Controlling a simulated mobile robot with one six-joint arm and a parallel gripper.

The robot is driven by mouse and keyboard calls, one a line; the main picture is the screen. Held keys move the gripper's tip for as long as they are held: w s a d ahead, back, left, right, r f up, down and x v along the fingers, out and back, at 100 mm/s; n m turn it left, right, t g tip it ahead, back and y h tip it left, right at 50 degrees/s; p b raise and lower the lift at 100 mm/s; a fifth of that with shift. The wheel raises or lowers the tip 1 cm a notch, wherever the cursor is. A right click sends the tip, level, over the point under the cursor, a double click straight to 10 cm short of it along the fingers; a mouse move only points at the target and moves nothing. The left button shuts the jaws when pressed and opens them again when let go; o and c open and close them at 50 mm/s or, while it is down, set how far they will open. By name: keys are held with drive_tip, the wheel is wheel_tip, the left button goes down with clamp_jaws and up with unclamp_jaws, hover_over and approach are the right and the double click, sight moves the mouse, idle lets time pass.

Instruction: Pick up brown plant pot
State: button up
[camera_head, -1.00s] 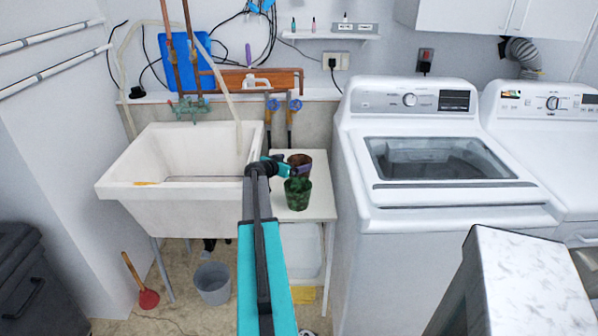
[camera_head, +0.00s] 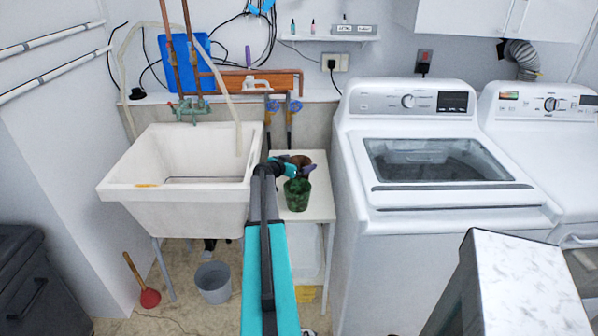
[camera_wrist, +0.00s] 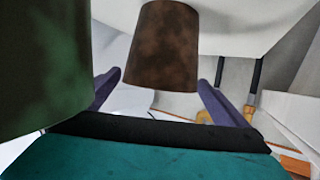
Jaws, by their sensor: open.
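The brown plant pot (camera_head: 301,159) stands on a small white table (camera_head: 318,208) between the sink and the washing machine. My gripper (camera_head: 307,170) partly hides it in the head view. In the wrist view, the brown pot (camera_wrist: 163,45) shows large between the two purple fingers of my gripper (camera_wrist: 160,78). The fingers are apart, one on each side of it; I cannot tell whether either touches it. A green pot (camera_head: 297,197) stands just in front of the brown one. It also fills the left of the wrist view (camera_wrist: 42,65), close to the left finger.
A white sink (camera_head: 180,200) is left of the table. A white washing machine (camera_head: 440,215) stands close on the right. Pipes with blue valves (camera_head: 272,106) rise behind the table. A grey bucket (camera_head: 213,282) and a red plunger (camera_head: 150,298) are on the floor.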

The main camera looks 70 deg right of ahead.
drive_tip(key=shift+s+d+f, duration=0.1)
drive_tip(key=shift+d+f, duration=0.15)
drive_tip(key=shift+d, duration=0.3)
drive_tip(key=c, duration=1.3)
